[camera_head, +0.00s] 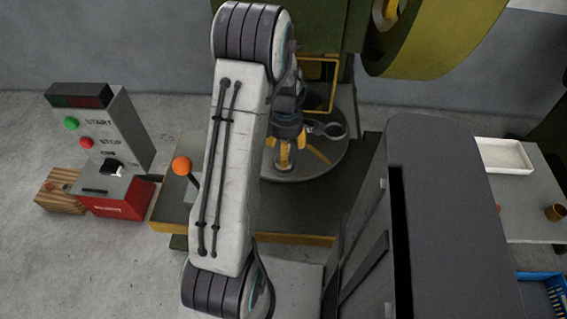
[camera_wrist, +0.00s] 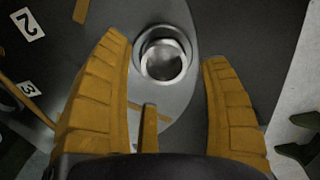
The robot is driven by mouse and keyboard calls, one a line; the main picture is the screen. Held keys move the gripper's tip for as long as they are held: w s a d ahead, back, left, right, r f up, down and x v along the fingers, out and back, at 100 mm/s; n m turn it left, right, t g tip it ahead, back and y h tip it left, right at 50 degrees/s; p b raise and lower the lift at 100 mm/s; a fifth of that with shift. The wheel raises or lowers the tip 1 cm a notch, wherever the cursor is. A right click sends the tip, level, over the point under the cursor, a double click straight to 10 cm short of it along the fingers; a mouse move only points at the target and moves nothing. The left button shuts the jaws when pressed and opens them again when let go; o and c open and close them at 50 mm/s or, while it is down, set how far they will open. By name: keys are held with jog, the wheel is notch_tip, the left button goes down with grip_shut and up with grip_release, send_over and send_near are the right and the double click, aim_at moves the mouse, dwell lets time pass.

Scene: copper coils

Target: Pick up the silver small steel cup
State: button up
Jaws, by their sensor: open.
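The silver small steel cup (camera_wrist: 163,62) shows in the wrist view as a round, shiny form with an open rim, seen from above. My gripper (camera_wrist: 162,48) is open, with one yellow finger to the left of the cup and one to the right. A gap shows between each finger and the cup. In the head view my gripper (camera_head: 294,150) points down over a round grey plate (camera_head: 335,162). A small silver form, likely the cup's lower part, shows under the fingers there; the rest is hidden.
The round plate belongs to a green and yellow machine (camera_head: 440,40). An orange-knobbed lever (camera_head: 181,166) stands left of my arm. A START/STOP control box (camera_head: 110,130) is further left. A table with a white tray (camera_head: 503,155) and a brown cup (camera_head: 555,212) is at right.

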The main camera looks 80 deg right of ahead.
aim_at(278, 157)
jog(key=shift+a+f, duration=0.2)
jog(key=shift+f, duration=1.85)
jog(key=shift+c, duration=0.4)
jog(key=c, duration=1.2)
